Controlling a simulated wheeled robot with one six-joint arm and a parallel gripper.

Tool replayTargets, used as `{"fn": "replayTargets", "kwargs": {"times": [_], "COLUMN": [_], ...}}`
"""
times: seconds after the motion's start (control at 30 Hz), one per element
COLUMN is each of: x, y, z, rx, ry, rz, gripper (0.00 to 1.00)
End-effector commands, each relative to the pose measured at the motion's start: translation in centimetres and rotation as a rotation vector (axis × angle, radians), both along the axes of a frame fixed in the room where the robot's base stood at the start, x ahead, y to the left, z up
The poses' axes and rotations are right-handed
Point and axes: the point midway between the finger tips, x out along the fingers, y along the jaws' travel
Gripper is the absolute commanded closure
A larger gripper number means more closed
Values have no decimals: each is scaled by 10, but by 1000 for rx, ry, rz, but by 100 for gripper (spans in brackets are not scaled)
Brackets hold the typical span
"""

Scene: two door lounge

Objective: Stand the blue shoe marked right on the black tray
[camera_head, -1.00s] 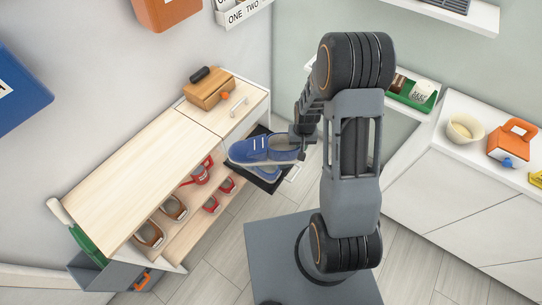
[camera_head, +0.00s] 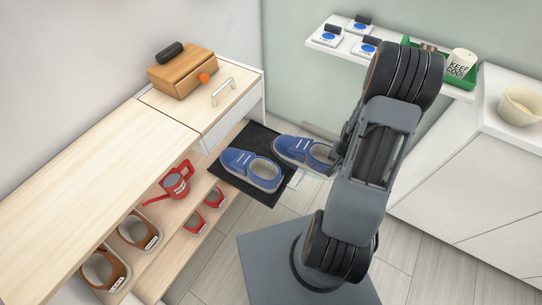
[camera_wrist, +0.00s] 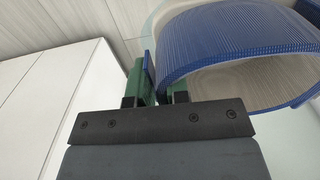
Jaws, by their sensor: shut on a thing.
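My gripper (camera_head: 338,156) is shut on the heel-end rim of a blue shoe (camera_head: 296,149), toe pointing left. In the wrist view, the green-padded fingers (camera_wrist: 150,80) pinch the blue collar of this shoe (camera_wrist: 225,40). The held shoe is at the right edge of the black tray (camera_head: 258,136); its exact height above it is hard to tell. A second blue shoe (camera_head: 250,165) sits on the tray, just left of the held one. I cannot read a left or right mark on either shoe.
A wooden cabinet (camera_head: 100,165) with a drawer stands left of the tray. Its shelves hold brown shoes (camera_head: 140,230), small red shoes (camera_head: 195,222) and a red watering can (camera_head: 176,184). A wall shelf (camera_head: 325,48) and a white counter (camera_head: 460,165) are at the right.

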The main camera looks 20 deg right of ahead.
Motion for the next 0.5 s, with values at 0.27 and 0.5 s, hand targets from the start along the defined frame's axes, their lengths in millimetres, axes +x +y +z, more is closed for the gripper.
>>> {"fn": "replayTargets", "kwargs": {"times": [0.27,0.5], "x": [51,97], "y": [46,88], "z": [-1,-1], "rx": [-1,-1], "ry": [-2,-2], "rz": [3,2], "gripper": [100,100]}}
